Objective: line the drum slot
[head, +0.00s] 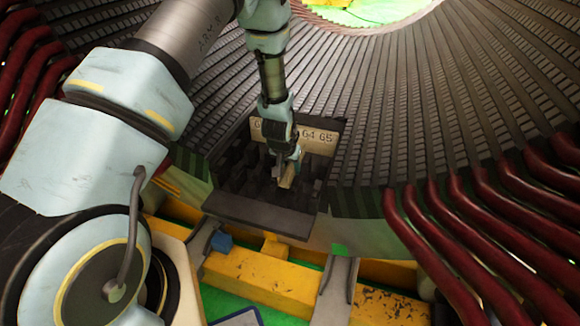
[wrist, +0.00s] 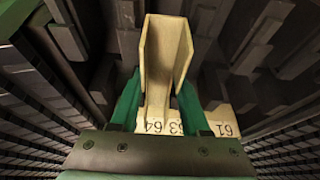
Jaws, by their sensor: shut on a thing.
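My gripper (head: 287,172) reaches down over the dark slotted section (head: 262,214) at the lower part of the drum (head: 385,110). It is shut on a cream U-shaped slot liner (head: 288,181). In the wrist view the liner (wrist: 165,45) stands out ahead between the green fingers of my gripper (wrist: 160,100), its open channel facing the camera. The wrist view shows the plate (wrist: 222,124) with 64, 63 and 61. I cannot tell whether the liner touches a slot.
Dark blocks (wrist: 262,45) stand around the liner in the wrist view. Thick dark red bars (head: 450,240) curve along the drum's right side, and more (head: 22,70) at the left. A worn yellow beam (head: 262,280) with grey brackets (head: 335,290) runs below.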

